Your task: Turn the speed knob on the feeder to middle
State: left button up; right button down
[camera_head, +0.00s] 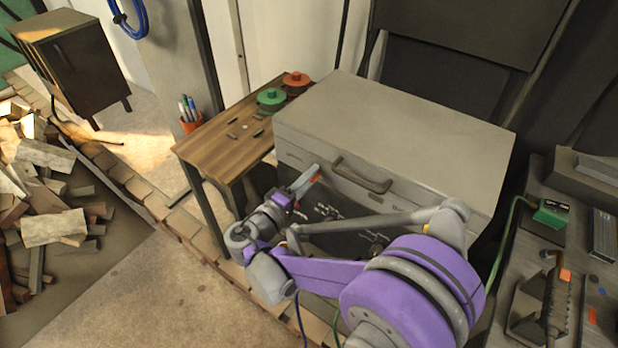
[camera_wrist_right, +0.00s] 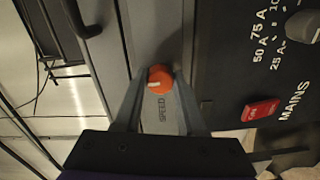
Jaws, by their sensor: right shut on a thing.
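The feeder (camera_head: 395,125) is a large grey box with a handle on its front and a dark control panel below. Its speed knob (camera_wrist_right: 160,79) is small, round and orange with a pale pointer mark, beside the printed word SPEED. In the right wrist view the mark points to the lower left. My right gripper (camera_head: 307,180) is at the left of the feeder's front, shut on the knob with one finger on each side. The fingers also show in the right wrist view (camera_wrist_right: 160,88). My arm hides much of the panel in the head view. My left gripper is out of view.
A red MAINS switch (camera_wrist_right: 260,110) and a grey selector knob (camera_wrist_right: 304,27) with amp markings are on the dark panel. The feeder handle (camera_head: 362,176) is close to my gripper. A wooden table (camera_head: 215,155) with green and orange spools stands left of the feeder.

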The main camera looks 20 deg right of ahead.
dwell(0.3)
jog(key=c, duration=0.5)
grip_release()
jog(key=shift+a, duration=0.1)
jog(key=v, duration=1)
jog(key=shift+s+a, duration=0.25)
jog(key=shift+r, duration=0.1)
